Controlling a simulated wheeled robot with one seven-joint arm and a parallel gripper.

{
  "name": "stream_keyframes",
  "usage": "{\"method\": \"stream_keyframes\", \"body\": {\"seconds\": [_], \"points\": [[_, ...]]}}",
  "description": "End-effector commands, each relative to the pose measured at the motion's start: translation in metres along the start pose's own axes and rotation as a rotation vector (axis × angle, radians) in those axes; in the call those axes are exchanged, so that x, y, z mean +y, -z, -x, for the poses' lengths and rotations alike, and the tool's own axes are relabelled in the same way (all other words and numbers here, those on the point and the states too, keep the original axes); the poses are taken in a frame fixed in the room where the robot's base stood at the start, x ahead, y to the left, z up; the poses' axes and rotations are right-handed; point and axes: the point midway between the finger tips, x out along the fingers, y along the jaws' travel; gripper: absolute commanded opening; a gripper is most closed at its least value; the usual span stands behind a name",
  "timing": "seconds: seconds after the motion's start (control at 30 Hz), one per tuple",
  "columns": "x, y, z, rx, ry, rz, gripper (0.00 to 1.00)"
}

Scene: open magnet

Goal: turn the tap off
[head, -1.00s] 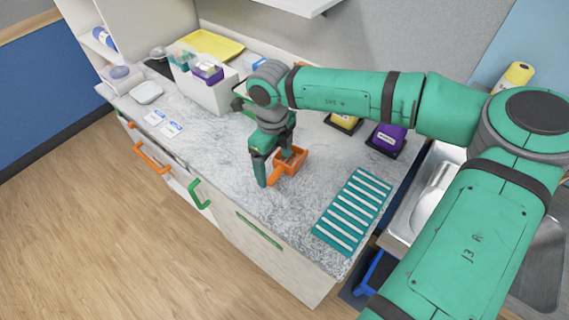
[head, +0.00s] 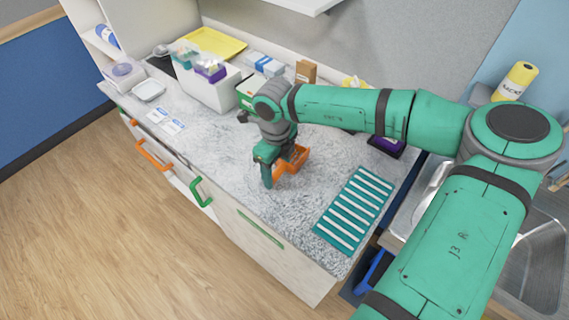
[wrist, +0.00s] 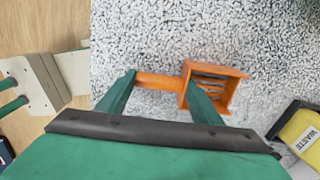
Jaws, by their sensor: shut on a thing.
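My gripper (head: 279,175) is low over the speckled worktop, pointing down. It is shut on an orange scoop-like tool (head: 296,160). In the wrist view my gripper's fingers (wrist: 160,84) stand at either end of the tool's short handle (wrist: 158,80), with its open, slotted box end (wrist: 217,85) to the right. I cannot tell whether the tool touches the worktop. The steel sink (head: 530,262) is at the right, partly hidden by my arm. I cannot make out a tap for certain.
A teal ribbed mat (head: 353,212) lies near the worktop's front right. A white bin (head: 207,88), a yellow tray (head: 215,43) and a small cardboard box (head: 306,71) stand behind. A yellow bottle (head: 515,80) stands beyond the sink. The front left worktop is largely clear.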

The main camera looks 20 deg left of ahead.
Motion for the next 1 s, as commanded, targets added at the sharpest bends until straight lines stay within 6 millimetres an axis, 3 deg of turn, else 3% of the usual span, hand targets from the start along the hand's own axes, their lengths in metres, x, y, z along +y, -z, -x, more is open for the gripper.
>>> {"method": "stream_keyframes", "body": {"seconds": [0.27, 0.47, 0.77, 1.0], "points": [[0.000, 0.000, 0.008, 0.000, 0.000, -0.001, 0.33], [0.000, 0.000, 0.033, 0.000, 0.002, 0.000, 0.33], [0.044, 0.029, 0.093, 0.001, 0.003, 0.003, 0.33], [0.089, 0.058, 0.115, 0.002, 0.001, 0.002, 0.33]]}}
